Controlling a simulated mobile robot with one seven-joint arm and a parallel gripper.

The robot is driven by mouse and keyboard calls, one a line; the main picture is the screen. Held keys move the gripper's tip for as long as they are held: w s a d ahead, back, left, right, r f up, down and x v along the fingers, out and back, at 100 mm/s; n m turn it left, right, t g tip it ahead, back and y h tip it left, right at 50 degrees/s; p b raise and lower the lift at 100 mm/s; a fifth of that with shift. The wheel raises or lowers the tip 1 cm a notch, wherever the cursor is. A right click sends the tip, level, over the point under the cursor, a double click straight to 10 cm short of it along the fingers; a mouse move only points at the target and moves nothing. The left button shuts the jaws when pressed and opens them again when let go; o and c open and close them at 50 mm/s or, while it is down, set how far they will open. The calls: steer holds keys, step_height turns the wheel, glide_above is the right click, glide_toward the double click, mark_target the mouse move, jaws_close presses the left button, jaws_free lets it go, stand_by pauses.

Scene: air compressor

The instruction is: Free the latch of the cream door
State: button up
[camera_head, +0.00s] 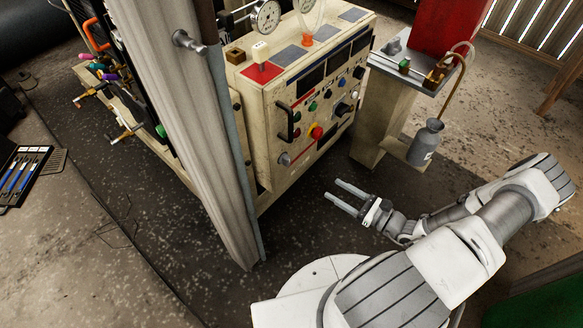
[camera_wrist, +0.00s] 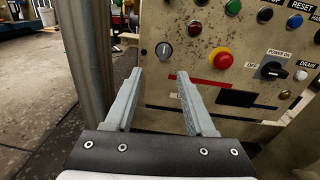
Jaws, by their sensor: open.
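The cream cabinet front (camera_head: 290,170) carries a black pull handle (camera_head: 294,124), a red knob (camera_head: 316,132) and a small grey round knob (camera_head: 285,158) low at its left. The grey knob also shows in the wrist view (camera_wrist: 164,50), just beyond my fingertips. A tall pale panel (camera_head: 175,110), seen nearly edge-on at the left, bears a metal knob-like fitting (camera_head: 188,42). I cannot tell which part is the latch. My gripper (camera_head: 333,189) is open and empty, in front of the cabinet's lower front; its spread fingers also show in the wrist view (camera_wrist: 160,73).
A side stand (camera_head: 385,110) with a grey bottle (camera_head: 425,143) is right of the cabinet. The tall panel's edge rises close to my gripper's left in the wrist view (camera_wrist: 88,60). A tool tray (camera_head: 22,172) lies at far left. Floor in front is clear.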

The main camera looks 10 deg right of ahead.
steer(key=f+m, duration=0.1)
steer(key=f, duration=0.1)
steer(key=b, duration=0.4)
glide_toward(290, 160)
steer(key=shift+t+h, duration=0.3)
steer(key=shift+t, duration=0.1)
steer(key=x, duration=0.8)
steer(key=shift+a, duration=0.45)
jaws_close()
